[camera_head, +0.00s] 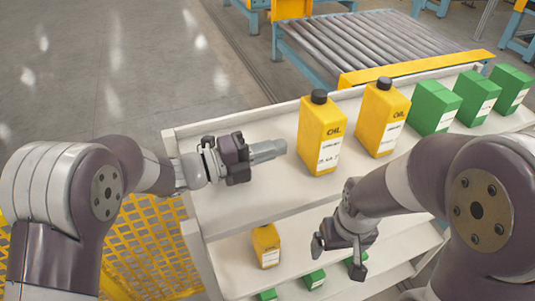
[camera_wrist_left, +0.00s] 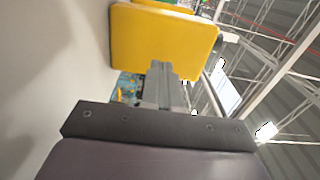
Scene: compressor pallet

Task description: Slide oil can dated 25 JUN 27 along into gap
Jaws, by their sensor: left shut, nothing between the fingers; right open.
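Two yellow oil cans with black caps stand upright on the top shelf. The left can (camera_head: 321,136) has a white label whose date is too small to read surely; the right can (camera_head: 381,117) stands a little apart from it. My left gripper (camera_head: 283,147) is shut and empty, its fingertips just left of the left can at mid height. In the left wrist view the shut fingers (camera_wrist_left: 160,68) point at a yellow can (camera_wrist_left: 163,38); I cannot tell whether they touch it. My right gripper (camera_head: 340,258) is open and empty, in front of the shelf at lower level.
Several green boxes (camera_head: 436,107) stand right of the cans on the white shelf (camera_head: 240,200). The shelf left of the cans is bare. A lower shelf holds a smaller yellow can (camera_head: 266,246) and green boxes. A roller conveyor (camera_head: 380,45) stands behind.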

